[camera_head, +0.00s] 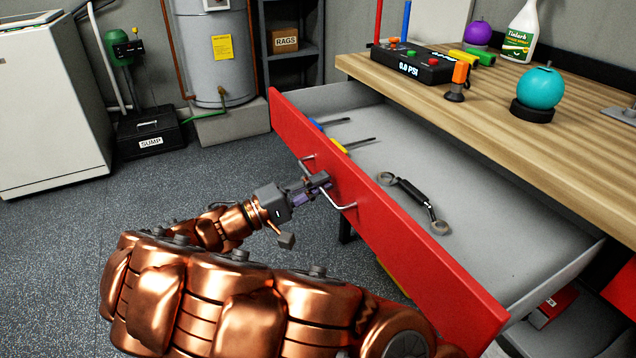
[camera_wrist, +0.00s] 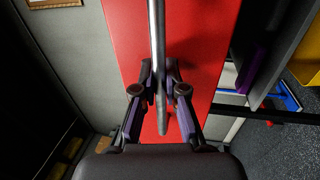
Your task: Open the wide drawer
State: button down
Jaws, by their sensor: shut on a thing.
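The wide drawer (camera_head: 375,215) has a red front and a grey inside, and it stands far out from under the wooden workbench. Its metal bar handle (camera_head: 338,200) is on the outer face of the red front. My gripper (camera_head: 318,184) is at the handle, with its fingers around the bar. In the wrist view the handle (camera_wrist: 157,50) runs between the two fingers of my gripper (camera_wrist: 160,90), which are shut on it, with the red drawer front (camera_wrist: 200,40) behind. Part of the handle is hidden by the fingers in the head view.
A black sump case (camera_head: 150,135) stands at the back.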

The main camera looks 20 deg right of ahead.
jog(key=c, duration=1.2)
grip_release()
jog(key=shift+a, duration=0.15)
jog(key=v, duration=0.7)
jog(key=shift+a, duration=0.1)
